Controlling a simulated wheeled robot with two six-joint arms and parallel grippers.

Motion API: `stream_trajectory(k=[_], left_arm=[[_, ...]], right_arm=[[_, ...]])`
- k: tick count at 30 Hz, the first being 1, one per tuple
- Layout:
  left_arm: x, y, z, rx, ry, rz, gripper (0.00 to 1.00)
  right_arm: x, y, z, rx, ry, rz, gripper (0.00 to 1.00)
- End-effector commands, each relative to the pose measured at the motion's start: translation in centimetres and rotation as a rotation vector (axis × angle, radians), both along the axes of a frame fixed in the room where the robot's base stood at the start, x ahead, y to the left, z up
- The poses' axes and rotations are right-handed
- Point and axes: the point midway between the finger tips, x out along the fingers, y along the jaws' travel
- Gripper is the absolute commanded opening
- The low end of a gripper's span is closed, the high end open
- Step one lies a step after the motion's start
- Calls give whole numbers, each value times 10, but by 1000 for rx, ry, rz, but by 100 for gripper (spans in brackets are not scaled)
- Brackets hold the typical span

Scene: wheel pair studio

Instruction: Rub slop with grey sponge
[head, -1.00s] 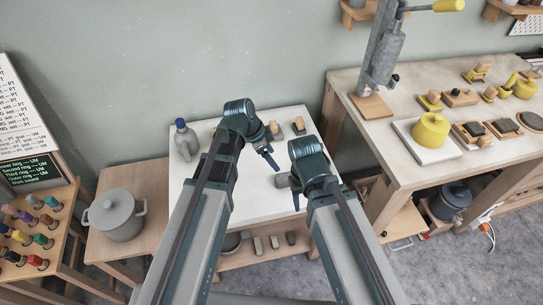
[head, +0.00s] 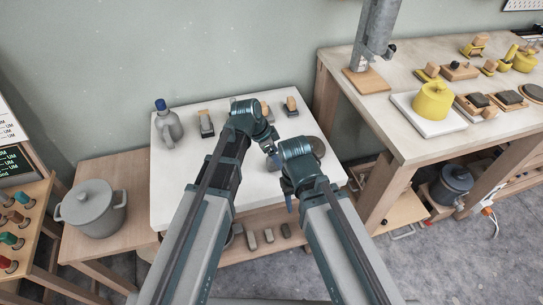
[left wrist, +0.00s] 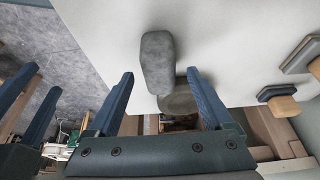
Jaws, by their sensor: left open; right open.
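The grey sponge (left wrist: 158,62) is a rounded block on the white table (left wrist: 95,20). In the left wrist view it lies ahead of my left gripper (left wrist: 160,76), in line with the gap between its open, empty fingers. In the head view the left gripper (head: 272,150) is over the table and mostly covers the sponge (head: 273,164). My right gripper (head: 289,196) is open, over the table's front part. A round grey patch or disc (head: 318,146) lies right of the sponge; I cannot tell whether it is the slop. It also shows in the left wrist view (left wrist: 178,103).
A grey bottle with a blue cap (head: 168,126) stands at the table's back left. Wood-handled blocks (head: 206,123) stand along the back. A grey pot (head: 93,207) is on a lower stand at left. A workbench (head: 390,122) borders the right side.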

Motion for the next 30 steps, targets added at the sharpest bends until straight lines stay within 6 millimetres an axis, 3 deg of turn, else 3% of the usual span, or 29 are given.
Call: stream_trajectory(k=[3,13,27,28,29,30], left_arm=[[2,-4,-13,0,0,0,85],[2,-6,-14,0,0,0,85],[2,-6,-14,0,0,0,0],[2,-6,-14,0,0,0,0],[2,-6,-14,0,0,0,44],[2,-6,-14,0,0,0,37]], right_arm=[[0,0,-13,0,0,0,50],[0,0,-14,0,0,0,50],[0,0,-14,0,0,0,50],[0,0,-14,0,0,0,50],[0,0,-14,0,0,0,50],[0,0,-14,0,0,0,50]])
